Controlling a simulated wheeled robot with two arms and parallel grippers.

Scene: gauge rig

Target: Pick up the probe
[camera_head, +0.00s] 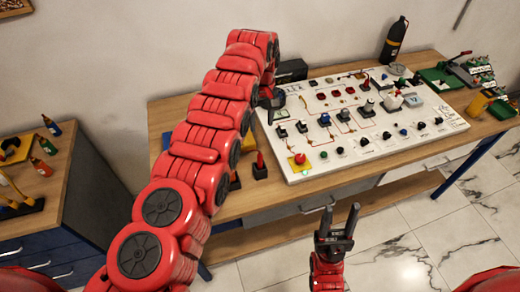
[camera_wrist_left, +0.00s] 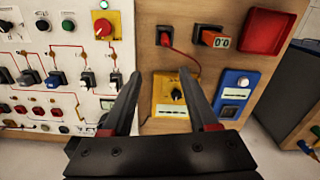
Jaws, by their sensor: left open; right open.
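The probe (camera_head: 260,159) is red and stands upright in a small black holder (camera_head: 260,173) at the panel's left front corner. In the left wrist view the red probe (camera_wrist_left: 166,38) sits in its holder above the gap between my fingers, with a red cable running to a yellow meter (camera_wrist_left: 160,105). My left gripper (camera_wrist_left: 160,77) is open and empty, apart from the probe. In the head view it is mostly hidden behind my left arm, with a dark part (camera_head: 272,99) showing. My right gripper (camera_head: 338,212) is open and empty in front of the table.
A white panel (camera_head: 440,135) with switches and knobs fills the table's middle. Beside the probe are a red-orange display unit (camera_wrist_left: 214,39), a red tray (camera_wrist_left: 267,32) and a blue device (camera_wrist_left: 236,92). A black bottle (camera_head: 394,42) stands at the back.

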